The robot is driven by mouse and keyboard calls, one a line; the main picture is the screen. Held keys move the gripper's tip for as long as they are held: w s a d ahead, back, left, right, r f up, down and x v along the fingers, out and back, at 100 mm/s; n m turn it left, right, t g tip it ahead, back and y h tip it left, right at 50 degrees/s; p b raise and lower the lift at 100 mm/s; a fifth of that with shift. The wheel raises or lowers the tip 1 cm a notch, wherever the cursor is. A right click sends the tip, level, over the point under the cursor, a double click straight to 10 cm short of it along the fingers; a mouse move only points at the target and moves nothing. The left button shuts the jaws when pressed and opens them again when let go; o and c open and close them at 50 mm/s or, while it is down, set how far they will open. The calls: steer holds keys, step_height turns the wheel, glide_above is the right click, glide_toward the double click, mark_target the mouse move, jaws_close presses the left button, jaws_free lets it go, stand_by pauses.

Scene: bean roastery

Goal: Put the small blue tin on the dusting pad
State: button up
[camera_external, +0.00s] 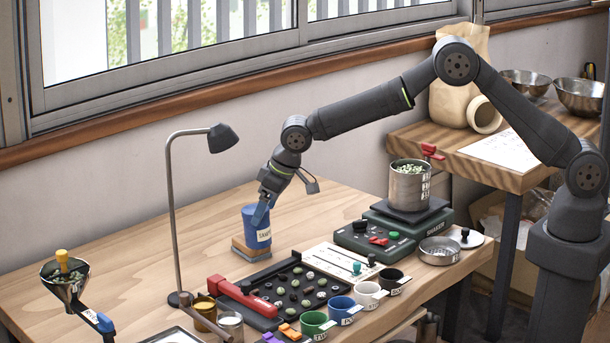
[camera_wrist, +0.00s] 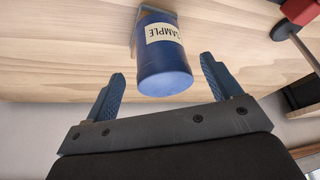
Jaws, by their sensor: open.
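The small blue tin (camera_external: 249,222), with a white label reading SAMPLE, appears to stand upright on a low square block with a grey layer and wood-coloured sides (camera_external: 238,250), which looks like the dusting pad. In the wrist view the tin (camera_wrist: 167,62) shows between and beyond my two blue fingers, with a gap on each side. The block's edge (camera_wrist: 148,13) shows behind it, mostly hidden. My gripper (camera_external: 263,211) is open at the tin's upper part, and its fingers partly cover the tin in the external view.
A lamp (camera_external: 222,137) on a thin pole stands left of the tin. The table behind the tin is clear.

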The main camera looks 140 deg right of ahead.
steer(key=v, duration=0.6)
steer(key=shift+r, duration=0.35)
steer(key=shift+s+a, duration=0.1)
steer(key=shift+a, duration=0.05)
steer(key=x, duration=1.2)
steer(key=shift+f, duration=0.1)
step_height(320, 180, up, 2)
steer(key=shift+r, duration=0.95)
